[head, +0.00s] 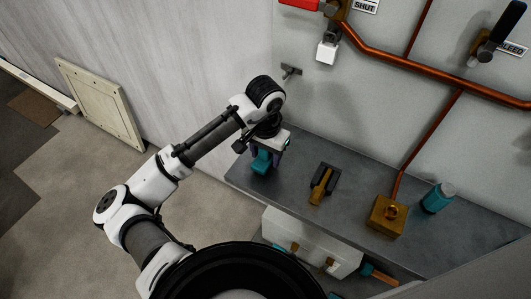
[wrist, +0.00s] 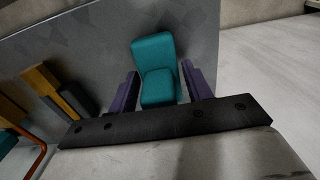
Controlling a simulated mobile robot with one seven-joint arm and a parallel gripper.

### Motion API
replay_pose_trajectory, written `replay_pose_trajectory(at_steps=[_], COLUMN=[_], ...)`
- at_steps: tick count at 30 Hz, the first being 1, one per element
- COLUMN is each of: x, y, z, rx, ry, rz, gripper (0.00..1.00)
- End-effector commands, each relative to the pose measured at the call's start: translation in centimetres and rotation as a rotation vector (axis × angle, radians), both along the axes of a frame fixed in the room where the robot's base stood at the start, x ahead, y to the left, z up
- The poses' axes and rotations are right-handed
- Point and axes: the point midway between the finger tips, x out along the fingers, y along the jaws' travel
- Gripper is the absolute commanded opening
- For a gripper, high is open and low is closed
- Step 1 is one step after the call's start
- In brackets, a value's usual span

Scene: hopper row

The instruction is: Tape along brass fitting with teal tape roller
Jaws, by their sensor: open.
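The teal tape roller (head: 261,167) stands on the left end of the grey bench, directly under my gripper (head: 267,153). In the wrist view the teal roller (wrist: 154,52) shows as a blocky shape with a raised back. My open gripper (wrist: 159,82) has one purple finger on each side of it; I cannot tell whether they touch it. The brass fitting (head: 384,218), a square block with a round boss, sits further right on the bench, at the foot of a copper pipe. My gripper is well apart from it.
A dark tool with a brass-coloured handle (head: 322,185) lies between roller and fitting. A teal bottle (head: 437,198) stands right of the fitting. Copper pipes (head: 430,77) and valve handles are on the wall behind. A white box (head: 310,243) is below the bench's front edge (head: 300,212).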

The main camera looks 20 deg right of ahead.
Motion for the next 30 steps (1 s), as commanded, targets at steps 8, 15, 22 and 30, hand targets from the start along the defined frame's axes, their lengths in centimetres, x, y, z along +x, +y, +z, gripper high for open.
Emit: replay_pose_trajectory(at_steps=[8, 15, 22, 30], x=[0.0, 0.0, 0.0, 0.0], y=[0.0, 0.0, 0.0, 0.0], z=[0.0, 0.7, 1.2, 1.2], rx=[0.0, -0.001, 0.0, 0.0], ry=[0.0, 0.001, 0.0, 0.0], rz=[0.0, 0.0, 0.0, 0.0], gripper=[0.5, 0.5, 0.5, 0.39])
